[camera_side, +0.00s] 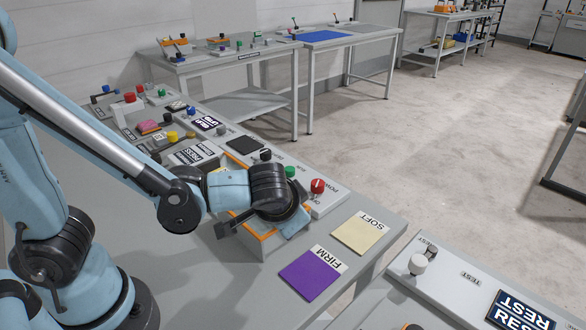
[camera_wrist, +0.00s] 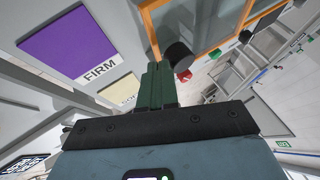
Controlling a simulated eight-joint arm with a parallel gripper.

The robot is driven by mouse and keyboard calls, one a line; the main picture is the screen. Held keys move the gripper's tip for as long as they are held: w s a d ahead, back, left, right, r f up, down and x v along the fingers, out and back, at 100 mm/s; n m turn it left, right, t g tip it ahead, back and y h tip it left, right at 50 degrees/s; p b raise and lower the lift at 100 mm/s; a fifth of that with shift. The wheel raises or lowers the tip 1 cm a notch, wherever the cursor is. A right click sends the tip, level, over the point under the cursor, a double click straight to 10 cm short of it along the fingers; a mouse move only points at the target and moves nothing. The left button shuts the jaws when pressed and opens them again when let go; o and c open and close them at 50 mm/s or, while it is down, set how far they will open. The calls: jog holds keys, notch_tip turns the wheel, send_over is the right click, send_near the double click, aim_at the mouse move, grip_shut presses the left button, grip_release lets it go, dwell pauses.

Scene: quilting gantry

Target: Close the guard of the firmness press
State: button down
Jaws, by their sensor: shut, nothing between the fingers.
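The firmness press is the orange-edged box in the side view (camera_side: 262,240), on the grey bench beside the FIRM and SOFT pads. My wrist covers much of its top. In the wrist view its orange frame (camera_wrist: 149,36) surrounds a pane-like area, perhaps the guard; I cannot tell the guard's angle. A dark round knob or handle (camera_wrist: 179,56) stands by the frame, close to my fingertips; contact is unclear. My gripper (camera_wrist: 158,66) is shut and empty, its dark green fingers together. In the side view its fingertips are hidden behind my wrist.
The purple FIRM pad (camera_side: 312,273) and cream SOFT pad (camera_side: 360,232) lie to the right of the press. A panel with a red knob (camera_side: 317,186) and a green knob (camera_side: 291,172) stands behind it. Several coloured controls crowd the bench farther back.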

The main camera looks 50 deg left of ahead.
jog(key=a, duration=1.7)
jog(key=shift+a, duration=0.15)
jog(key=d, duration=0.1)
jog(key=s+d, duration=0.1)
jog(key=d, duration=0.2)
jog(key=shift+s+d+r, duration=0.15)
jog(key=shift+d+r, duration=0.2)
jog(key=s+d+r+n+t+h, duration=0.1)
jog(key=s+d+r+h, duration=0.1)
jog(key=d+r+h, duration=0.2)
jog(key=shift+s+d+r+h, duration=0.2)
jog(key=shift+d+r+h, duration=0.1)
jog(key=shift+d+r, duration=0.45)
dwell(1.0)
